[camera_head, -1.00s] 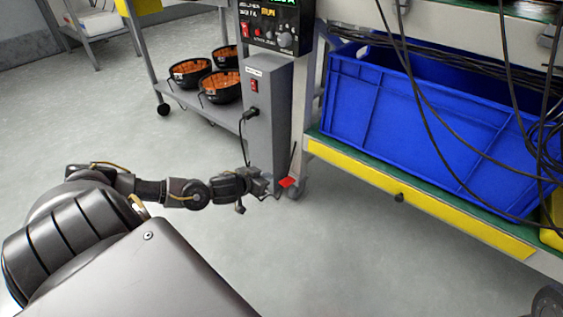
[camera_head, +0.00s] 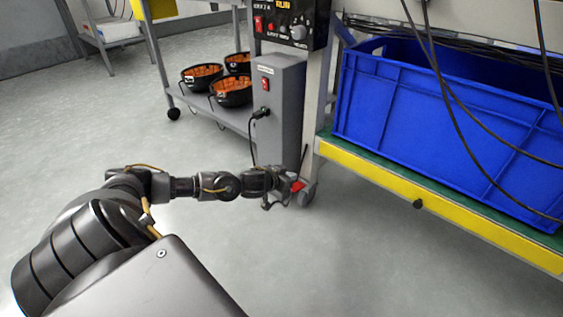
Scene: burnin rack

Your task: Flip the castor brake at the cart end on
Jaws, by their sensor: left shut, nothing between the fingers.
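The castor brake is a small red pedal (camera_head: 297,187) on the grey castor (camera_head: 307,195) at the foot of the cart's near left leg. My left gripper (camera_head: 289,186) is shut and empty, low over the floor. Its fingertips are right at the red pedal and partly cover its left side; I cannot tell whether they touch it. The pedal's exact tilt is too small to read. My right gripper is not in view.
The cart has a yellow-edged lower shelf (camera_head: 435,208) with a blue crate (camera_head: 435,115) on it. A grey power box (camera_head: 283,115) stands just behind the castor. Black cables hang at the right. Another cart with black bowls (camera_head: 232,95) is behind. The front floor is clear.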

